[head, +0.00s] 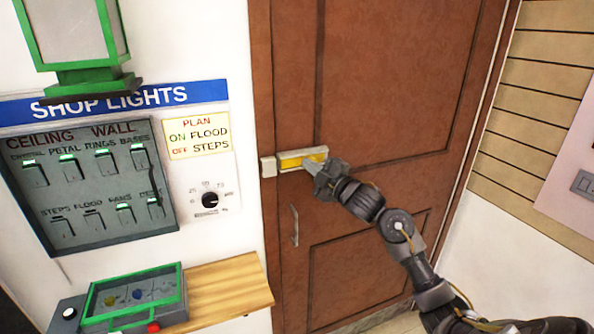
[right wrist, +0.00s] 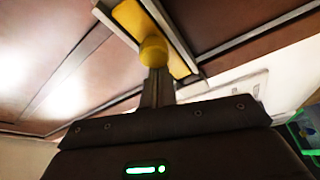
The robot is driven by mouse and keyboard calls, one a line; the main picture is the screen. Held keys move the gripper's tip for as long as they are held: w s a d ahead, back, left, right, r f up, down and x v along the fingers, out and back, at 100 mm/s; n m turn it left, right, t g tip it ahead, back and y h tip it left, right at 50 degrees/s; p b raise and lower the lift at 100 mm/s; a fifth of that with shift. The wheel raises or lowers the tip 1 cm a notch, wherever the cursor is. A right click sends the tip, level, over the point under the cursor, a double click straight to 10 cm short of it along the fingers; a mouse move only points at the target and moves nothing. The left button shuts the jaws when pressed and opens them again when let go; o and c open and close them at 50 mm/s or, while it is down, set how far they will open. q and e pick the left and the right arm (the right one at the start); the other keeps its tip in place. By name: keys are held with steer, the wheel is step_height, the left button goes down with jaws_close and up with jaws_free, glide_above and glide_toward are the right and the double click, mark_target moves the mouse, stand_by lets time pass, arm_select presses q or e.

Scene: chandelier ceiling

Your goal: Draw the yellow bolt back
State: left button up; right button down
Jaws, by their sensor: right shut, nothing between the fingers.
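The yellow bolt (head: 291,163) lies in a pale metal housing on the brown door (head: 375,80), at the door's left edge beside a pale keeper block (head: 268,167). In the right wrist view the yellow bolt (right wrist: 131,17) shows with its round yellow knob (right wrist: 153,50). My right gripper (head: 318,170) is at the right end of the bolt and hides part of it. In the right wrist view its fingers (right wrist: 157,78) are shut and empty, with their tips at the knob; I cannot tell whether they touch it. My left gripper is not in view.
A vertical door handle (head: 294,225) is below the bolt. A switch panel (head: 88,185) and a dial (head: 209,200) are on the wall to the left. A green-framed case (head: 132,298) stands near a wooden shelf (head: 225,290). A green lantern (head: 78,45) is at upper left.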

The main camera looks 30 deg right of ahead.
steer(key=s+a+b, duration=0.2)
steer(key=s, duration=0.7)
steer(key=shift+s+a+r, duration=0.15)
stand_by(0.5)
